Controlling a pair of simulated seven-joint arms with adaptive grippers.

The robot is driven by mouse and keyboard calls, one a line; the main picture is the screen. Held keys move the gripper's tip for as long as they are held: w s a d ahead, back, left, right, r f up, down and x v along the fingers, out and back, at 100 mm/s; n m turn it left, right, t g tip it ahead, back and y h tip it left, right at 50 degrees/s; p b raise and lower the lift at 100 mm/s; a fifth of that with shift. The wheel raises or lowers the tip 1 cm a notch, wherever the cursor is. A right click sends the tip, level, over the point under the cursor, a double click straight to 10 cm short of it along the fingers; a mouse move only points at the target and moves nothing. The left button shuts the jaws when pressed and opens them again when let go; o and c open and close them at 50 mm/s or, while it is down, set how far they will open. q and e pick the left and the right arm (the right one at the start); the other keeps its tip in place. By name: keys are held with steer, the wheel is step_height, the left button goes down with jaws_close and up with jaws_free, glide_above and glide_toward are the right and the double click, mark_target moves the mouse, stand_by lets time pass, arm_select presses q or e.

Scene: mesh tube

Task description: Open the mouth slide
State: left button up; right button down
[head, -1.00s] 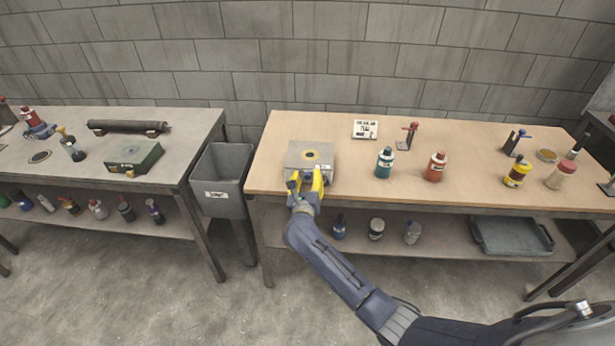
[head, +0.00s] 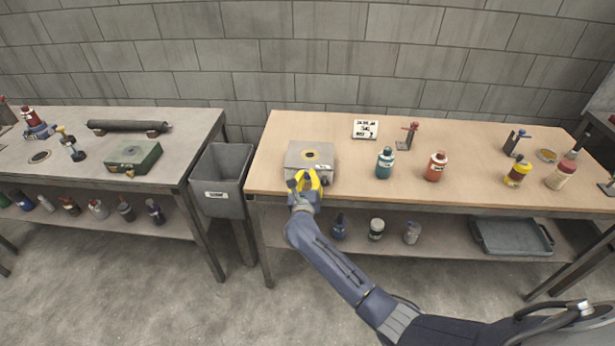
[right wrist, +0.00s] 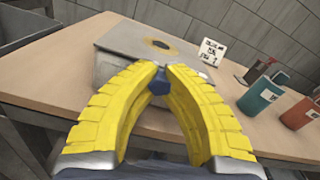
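A grey box (head: 298,160) with a dark round mouth (head: 311,154) ringed in yellow on its top sits near the front left of the wooden bench; it also shows in the right wrist view (right wrist: 120,37). My right gripper (head: 308,176) is at the front side of the box. In the right wrist view its yellow fingers (right wrist: 160,70) come together around a small blue knob (right wrist: 158,84) in front of the box. The mouth's inside is too dark to tell how the slide stands. My left gripper is not in view.
On the wooden bench (head: 450,190), a green bottle (head: 385,162) and a red bottle (head: 436,166) stand right of the box. A white card (head: 366,129) and a red-topped stand (head: 408,136) are behind. A grey bin (head: 221,180) hangs left.

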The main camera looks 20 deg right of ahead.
mark_target(307, 178)
steer(key=shift+v, duration=1.5)
steer(key=shift+r, duration=0.1)
steer(key=c, duration=1.3)
jaws_free()
steer(key=shift+o, duration=0.2)
steer(key=v, duration=1.2)
steer(key=shift+a, duration=0.15)
